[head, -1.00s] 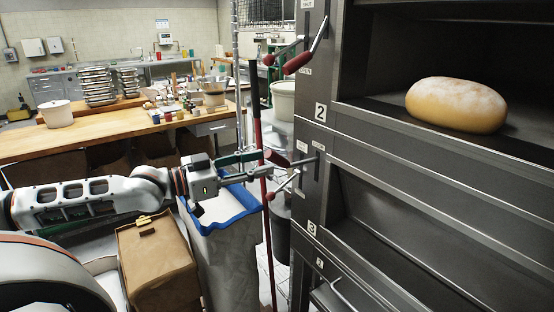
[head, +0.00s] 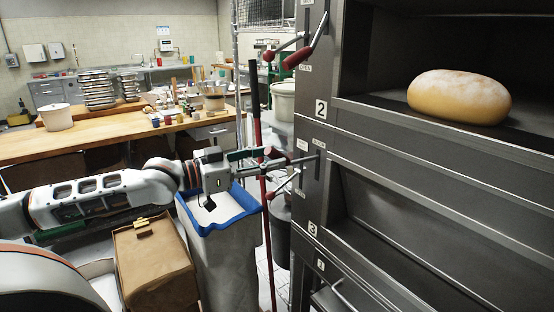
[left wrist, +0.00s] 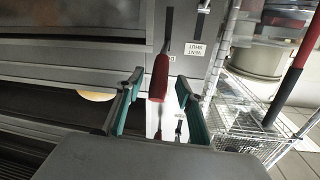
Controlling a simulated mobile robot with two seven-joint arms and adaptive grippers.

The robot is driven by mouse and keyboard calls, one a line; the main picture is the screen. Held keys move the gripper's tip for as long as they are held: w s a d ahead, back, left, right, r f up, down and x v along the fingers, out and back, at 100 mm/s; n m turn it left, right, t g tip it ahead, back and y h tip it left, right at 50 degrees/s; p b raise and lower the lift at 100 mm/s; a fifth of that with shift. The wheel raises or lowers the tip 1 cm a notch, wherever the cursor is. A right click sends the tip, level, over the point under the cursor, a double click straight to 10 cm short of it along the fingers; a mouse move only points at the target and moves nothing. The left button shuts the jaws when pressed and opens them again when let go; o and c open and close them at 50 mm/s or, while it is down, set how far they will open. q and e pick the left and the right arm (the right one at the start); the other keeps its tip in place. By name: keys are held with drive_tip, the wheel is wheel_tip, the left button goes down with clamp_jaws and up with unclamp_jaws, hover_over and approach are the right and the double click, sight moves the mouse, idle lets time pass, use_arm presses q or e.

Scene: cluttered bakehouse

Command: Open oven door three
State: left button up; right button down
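The dark steel oven (head: 420,150) fills the right side of the head view, with number plates 2 (head: 321,109) and 3 (head: 313,229) on its front post. The deck beside plate 3 shows a recessed dark front (head: 385,215); I cannot tell how far its door is open. Levers with red ends stick out from the post. My left gripper (head: 270,165) is at the lower levers, between the plates. In the left wrist view a red handle (left wrist: 159,78) lies between its teal fingers (left wrist: 160,88), with a gap on each side. My right gripper is out of view.
A loaf (head: 459,96) sits in the open upper deck. A blue-rimmed bin (head: 225,250), a brown box (head: 152,265) and a red pole (head: 262,200) stand below and beside the left arm. A wooden worktable (head: 100,138) stands behind.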

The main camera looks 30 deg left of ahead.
use_arm(q)
drive_tip(key=shift+w+d+r, duration=0.15)
drive_tip(key=shift+w+d, duration=0.05)
drive_tip(key=shift+w, duration=0.35)
drive_tip(key=shift+w+d, duration=0.35)
drive_tip(key=shift+w+d, duration=0.1)
clamp_jaws()
